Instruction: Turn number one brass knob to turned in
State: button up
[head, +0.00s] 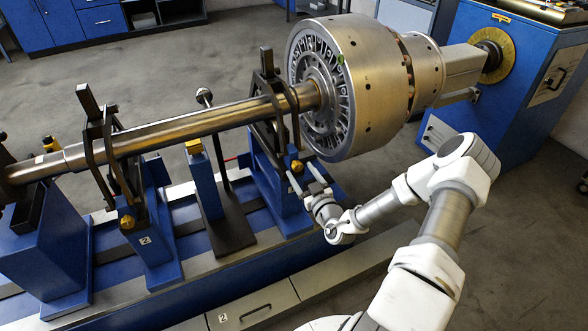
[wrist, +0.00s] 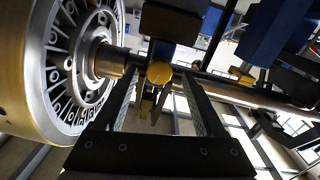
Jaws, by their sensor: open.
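A brass knob (head: 297,165) sits on the blue pedestal nearest the rotor. In the wrist view the knob (wrist: 158,72) lies between my two fingers near their tips. My gripper (head: 304,177) is open in front of this knob, with the fingers pointing at it. In the wrist view my gripper (wrist: 160,80) shows a gap on both sides of the knob. I cannot tell whether the tips reach past its face. No number is readable beside this knob. A second brass knob (head: 127,222) is on the pedestal labelled 2, farther left.
A large steel rotor (head: 350,85) on a long shaft (head: 190,125) stands just above and behind my gripper. Dark brackets (head: 265,85) rise around the shaft. A blue post with a yellow top (head: 203,185) stands left. The floor at lower right is clear.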

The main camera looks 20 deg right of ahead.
jog(key=shift+w, duration=0.8)
grip_shut()
